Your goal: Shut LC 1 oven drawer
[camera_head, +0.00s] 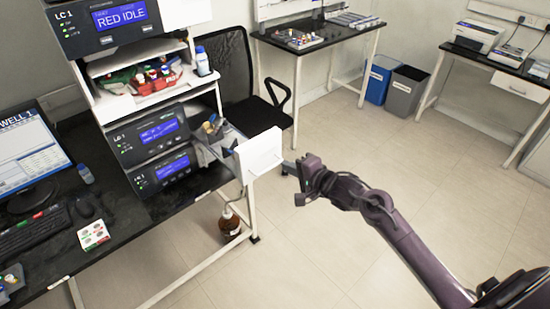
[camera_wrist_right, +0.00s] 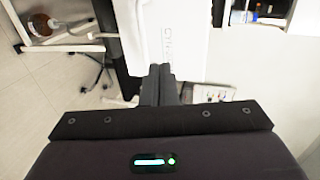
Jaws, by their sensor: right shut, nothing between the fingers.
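The oven drawer is pulled out to the right of the instrument stack, with its white front panel (camera_head: 258,155) facing right. Its open tray (camera_head: 213,140) holds small coloured items. In the right wrist view a white panel with lettering (camera_wrist_right: 190,45) lies straight ahead of the fingers. My right gripper (camera_head: 293,170) is just right of the panel; its closed, empty fingers (camera_wrist_right: 158,72) point at the panel. I cannot tell whether they touch it. My left gripper is out of view.
The LC 1 unit (camera_head: 108,22) with a blue screen tops the stack. Two more screened units (camera_head: 150,135) sit beside the drawer. A black chair (camera_head: 235,75) stands behind it, a brown bottle (camera_head: 229,222) below. Floor to the right is clear.

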